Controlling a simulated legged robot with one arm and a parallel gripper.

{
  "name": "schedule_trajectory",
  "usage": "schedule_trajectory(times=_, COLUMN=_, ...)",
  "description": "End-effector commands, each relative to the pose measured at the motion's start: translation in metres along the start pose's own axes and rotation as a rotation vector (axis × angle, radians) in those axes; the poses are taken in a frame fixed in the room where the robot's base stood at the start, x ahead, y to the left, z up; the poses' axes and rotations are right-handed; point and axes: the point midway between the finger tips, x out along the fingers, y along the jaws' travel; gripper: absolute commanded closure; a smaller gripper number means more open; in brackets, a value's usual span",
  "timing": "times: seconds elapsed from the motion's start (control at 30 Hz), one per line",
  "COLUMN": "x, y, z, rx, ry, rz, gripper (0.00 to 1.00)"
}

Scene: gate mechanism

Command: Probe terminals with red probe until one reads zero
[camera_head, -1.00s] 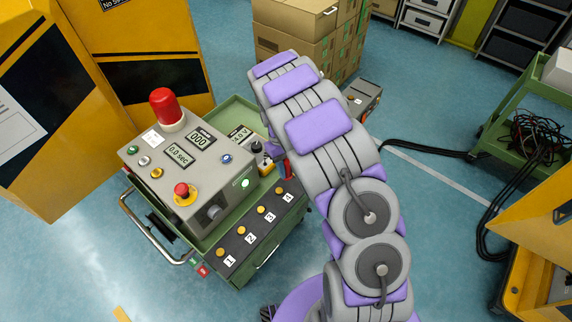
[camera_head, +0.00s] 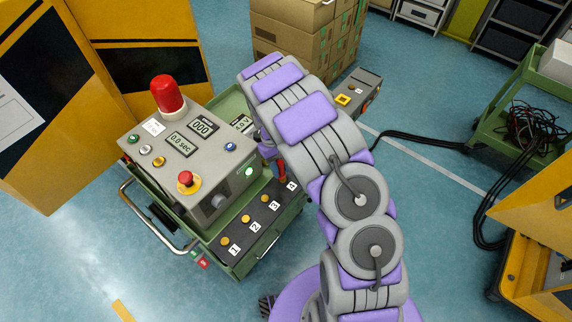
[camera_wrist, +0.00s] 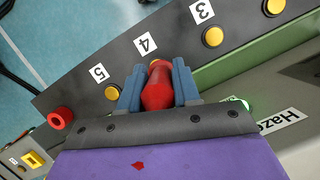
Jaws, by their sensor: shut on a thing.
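My gripper (camera_wrist: 157,92) is shut on the red probe (camera_wrist: 157,88), whose tip points at the yellow terminal marked 4 (camera_wrist: 155,64) and partly covers it. I cannot tell whether they touch. In the wrist view, terminal 3 (camera_wrist: 213,37) is to the right and terminal 5 (camera_wrist: 112,92) to the left. In the head view, the red probe (camera_head: 281,174) stands over the strip near label 4; my arm hides the gripper. Terminals 1 (camera_head: 225,241), 2 (camera_head: 246,219) and 3 (camera_head: 265,198) are clear. The voltage display (camera_head: 241,123) is partly hidden by my arm, its reading unclear.
The grey control box (camera_head: 185,165) carries a red beacon (camera_head: 167,95), a red stop button (camera_head: 186,179) and displays reading 000 and 0.0 sec. Cardboard boxes (camera_head: 300,40) stand behind; a green cart (camera_head: 510,120) stands right.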

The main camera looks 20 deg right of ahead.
Motion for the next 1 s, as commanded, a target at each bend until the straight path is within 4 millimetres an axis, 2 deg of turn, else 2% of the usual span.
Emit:
schedule_trajectory(times=0.37, x=0.002, y=0.02, z=0.007, rx=-0.003, ry=0.004, rz=-0.019, gripper=1.0)
schedule_trajectory(times=0.77, x=0.001, y=0.012, z=0.004, rx=0.0, ry=0.0, rz=-0.003, gripper=1.0)
schedule_trajectory(times=1.0, x=0.003, y=0.021, z=0.007, rx=-0.002, ry=0.002, rz=-0.013, gripper=1.0)
